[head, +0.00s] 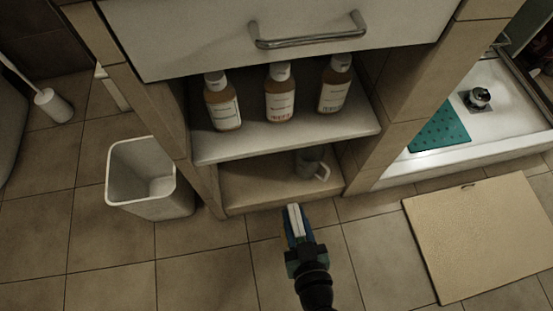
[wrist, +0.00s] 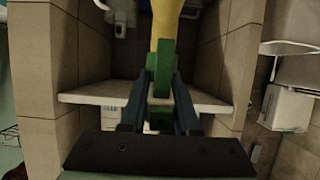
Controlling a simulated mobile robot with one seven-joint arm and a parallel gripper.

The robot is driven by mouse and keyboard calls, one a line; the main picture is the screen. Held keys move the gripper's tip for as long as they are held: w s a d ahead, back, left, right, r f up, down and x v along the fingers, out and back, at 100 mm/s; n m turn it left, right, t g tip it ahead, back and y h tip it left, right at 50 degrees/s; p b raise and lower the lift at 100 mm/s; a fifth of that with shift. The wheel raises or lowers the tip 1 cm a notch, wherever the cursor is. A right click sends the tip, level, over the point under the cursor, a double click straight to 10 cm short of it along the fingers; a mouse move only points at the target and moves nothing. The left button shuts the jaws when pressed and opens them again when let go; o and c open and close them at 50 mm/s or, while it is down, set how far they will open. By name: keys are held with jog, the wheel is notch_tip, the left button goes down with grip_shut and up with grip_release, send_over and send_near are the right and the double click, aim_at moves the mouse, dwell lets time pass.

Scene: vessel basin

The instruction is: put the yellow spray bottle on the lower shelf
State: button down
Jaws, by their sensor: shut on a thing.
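The yellow spray bottle (wrist: 166,28) with its green head (wrist: 160,78) is between my fingers in the wrist view. My gripper (wrist: 160,68) is shut on the green part, and the yellow body reaches away toward the lower shelf. In the head view my gripper (head: 297,230) is low in front of the cabinet, with only a narrow pale strip showing between the fingers. The lower shelf (head: 255,185) lies just beyond it. A grey mug (head: 310,163) stands on that shelf toward the right. I cannot tell whether the bottle touches the shelf.
The upper shelf (head: 215,150) holds three amber bottles (head: 281,95) and overhangs the lower one. A drawer (head: 270,35) is above. A white bin (head: 150,185) stands at left, a beige mat (head: 485,235) at right. The lower shelf's left and middle look clear.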

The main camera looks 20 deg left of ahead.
jog(key=w+a+b, duration=0.2)
jog(key=w+a, duration=0.9)
jog(key=w, duration=0.5)
notch_tip(320, 180, down, 7)
jog(key=b, duration=0.4)
jog(key=shift+w+b, duration=0.15)
jog(key=shift+b, duration=0.25)
jog(key=shift+f, duration=0.1)
jog(key=c, duration=0.6)
grip_release()
jog(key=shift+c, duration=0.2)
